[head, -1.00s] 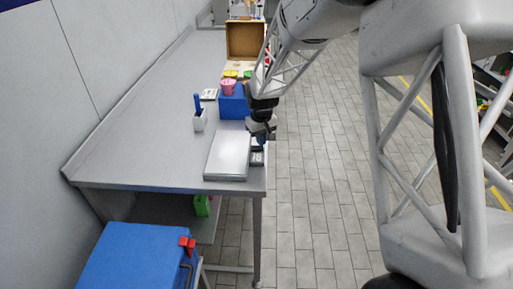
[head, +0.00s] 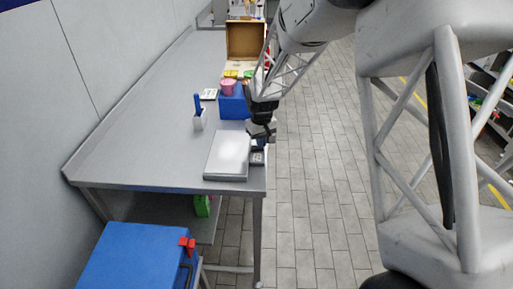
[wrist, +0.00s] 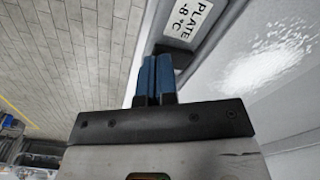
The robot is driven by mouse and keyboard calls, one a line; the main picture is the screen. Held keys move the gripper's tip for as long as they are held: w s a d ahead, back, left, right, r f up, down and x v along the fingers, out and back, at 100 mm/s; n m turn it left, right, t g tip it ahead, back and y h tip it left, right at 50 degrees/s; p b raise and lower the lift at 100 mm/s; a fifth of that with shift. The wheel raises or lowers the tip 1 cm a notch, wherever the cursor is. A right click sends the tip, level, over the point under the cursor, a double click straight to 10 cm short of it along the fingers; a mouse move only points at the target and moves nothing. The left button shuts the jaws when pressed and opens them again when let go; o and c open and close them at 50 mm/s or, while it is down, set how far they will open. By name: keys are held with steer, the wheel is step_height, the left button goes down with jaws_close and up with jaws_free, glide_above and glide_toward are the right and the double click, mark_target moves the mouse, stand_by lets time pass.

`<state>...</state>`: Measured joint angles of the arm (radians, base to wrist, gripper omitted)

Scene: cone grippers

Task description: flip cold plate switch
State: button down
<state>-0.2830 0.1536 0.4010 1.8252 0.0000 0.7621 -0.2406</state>
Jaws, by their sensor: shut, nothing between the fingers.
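The cold plate (head: 228,155) is a flat, light grey slab with a white top on the near end of the bench. It also fills the right side of the wrist view (wrist: 262,70). Its label strip (wrist: 187,22) reads "PLATE -8 °C" in the wrist view. A dark switch (wrist: 178,55) sits on the strip below the label, partly hidden by the fingers. My gripper (wrist: 155,58) has blue fingers shut together with nothing between them. The fingertips are beside the switch; I cannot tell if they touch it. In the head view my gripper (head: 260,142) is over the plate's right edge.
A blue box (head: 234,106) stands just behind the plate, with a pink container (head: 228,87) at its top. A white holder (head: 199,123) with a blue item stands to the left. The bench's left part (head: 140,150) is clear.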

steer(key=shift+f, duration=0.45)
stand_by(0.5)
steer(key=shift+r, duration=3.5)
